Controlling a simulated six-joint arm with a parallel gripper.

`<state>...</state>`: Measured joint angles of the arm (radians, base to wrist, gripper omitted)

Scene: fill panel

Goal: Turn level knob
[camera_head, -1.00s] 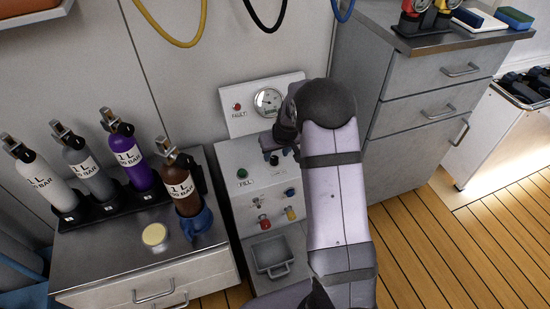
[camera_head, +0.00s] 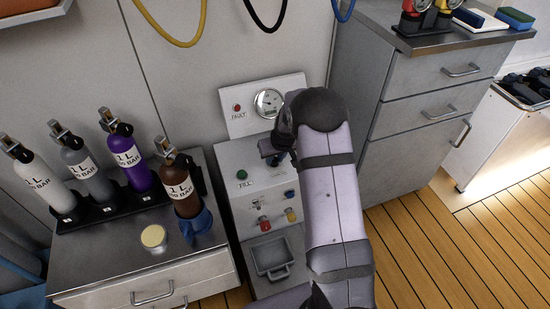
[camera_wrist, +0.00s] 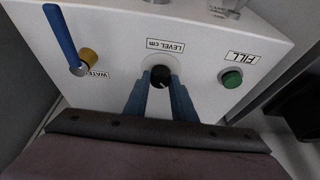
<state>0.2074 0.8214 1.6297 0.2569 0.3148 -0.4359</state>
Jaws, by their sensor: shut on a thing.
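The level knob (camera_wrist: 160,76) is a small black round knob under a "LEVEL cm" label on the white panel, seen at the middle of the wrist view. My gripper (camera_wrist: 160,88) has its two blue fingers on either side of the knob, shut on it. In the head view, my gripper (camera_head: 277,154) is over the upper right of the fill panel (camera_head: 225,158), and it hides the knob there. The knob's pointer mark is too small to read.
A green FILL button (camera_wrist: 232,78) sits to the right in the wrist view, and a yellow water valve with a blue lever (camera_wrist: 62,38) to the left. A gauge (camera_head: 268,103) stands behind. Several bottles (camera_head: 125,160) stand on the left cabinet.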

